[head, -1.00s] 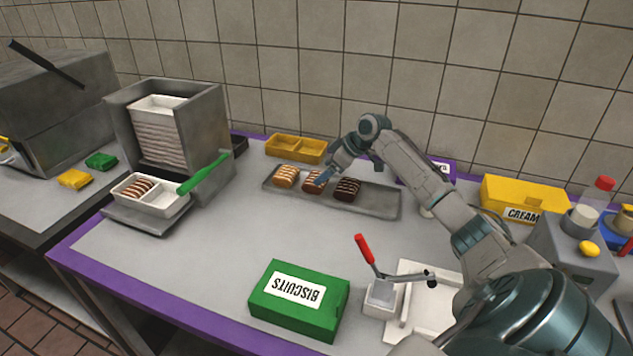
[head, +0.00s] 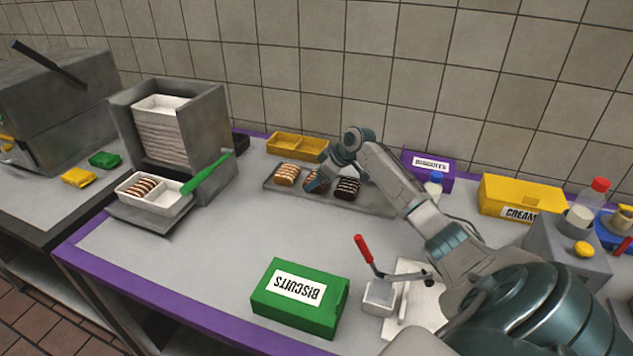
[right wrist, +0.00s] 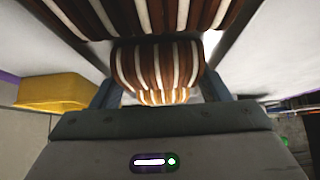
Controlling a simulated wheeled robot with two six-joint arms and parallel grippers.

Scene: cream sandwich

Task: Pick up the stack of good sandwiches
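Three stacks of striped sandwiches stand in a row on a grey metal tray (head: 383,204) at the back of the counter. The left stack (head: 286,175) is light brown, the middle stack (head: 314,185) is reddish brown, and the right stack (head: 347,189) is dark. My right gripper (head: 318,180) is down at the middle stack and partly hides it. In the right wrist view, the fingers of my right gripper (right wrist: 162,90) stand on both sides of a brown-and-white striped stack (right wrist: 155,66). They look open, with narrow gaps beside it. My left gripper is not in view.
A yellow tray (head: 297,146) stands behind the sandwich tray. A dispenser of white trays (head: 170,130) is at the left, with a two-part white tray (head: 165,203) before it. A green biscuits box (head: 299,308) stands in front. The counter's middle is clear.

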